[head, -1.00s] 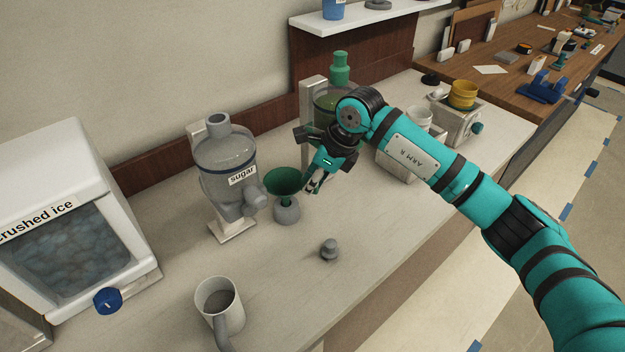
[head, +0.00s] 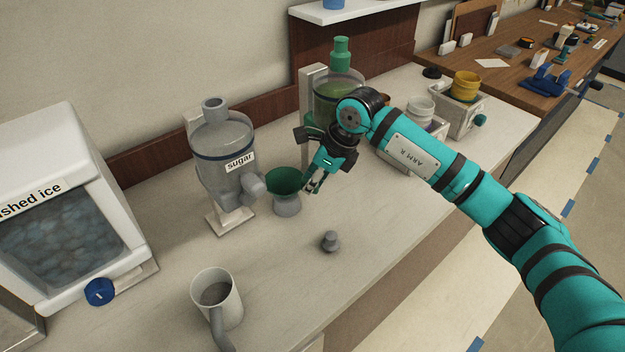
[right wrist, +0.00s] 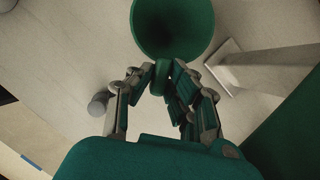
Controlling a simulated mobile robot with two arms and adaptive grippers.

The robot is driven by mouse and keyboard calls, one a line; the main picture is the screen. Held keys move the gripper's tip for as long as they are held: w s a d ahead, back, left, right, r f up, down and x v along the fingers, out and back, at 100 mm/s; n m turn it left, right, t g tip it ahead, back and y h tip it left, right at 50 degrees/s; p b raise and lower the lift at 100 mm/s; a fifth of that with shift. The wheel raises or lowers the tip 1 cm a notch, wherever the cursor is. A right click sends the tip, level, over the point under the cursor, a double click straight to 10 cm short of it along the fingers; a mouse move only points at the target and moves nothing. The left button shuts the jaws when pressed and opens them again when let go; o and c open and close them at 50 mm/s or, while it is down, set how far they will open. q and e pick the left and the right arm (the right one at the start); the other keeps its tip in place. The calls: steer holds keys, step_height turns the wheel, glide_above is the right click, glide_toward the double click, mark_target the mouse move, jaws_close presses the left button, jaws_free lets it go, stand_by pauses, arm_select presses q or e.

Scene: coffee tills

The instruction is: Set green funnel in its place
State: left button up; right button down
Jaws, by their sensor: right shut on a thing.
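The green funnel (head: 287,179) is upright, wide mouth up, directly over a small grey flask (head: 287,207) on the counter. Its stem is hidden in the head view, and it looks seated in or very close to the flask's neck. My right gripper (head: 313,186) is shut on the funnel at its right side. In the right wrist view the fingers (right wrist: 164,76) close on a tab below the funnel's cone (right wrist: 172,25). The flask is hidden there. My left gripper is not in view.
The sugar dispenser (head: 222,150) stands close to the funnel's left. A small grey stopper (head: 330,242) and a mug (head: 216,300) are in front. A green-filled dispenser (head: 340,90) stands behind my gripper. The crushed ice bin (head: 70,240) is at far left. The front counter is mostly clear.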

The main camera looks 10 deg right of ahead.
steer(key=c, duration=1.2)
jaws_free()
steer(key=shift+r, duration=0.2)
step_height(320, 180, up, 10)
steer(key=shift+f, duration=0.25)
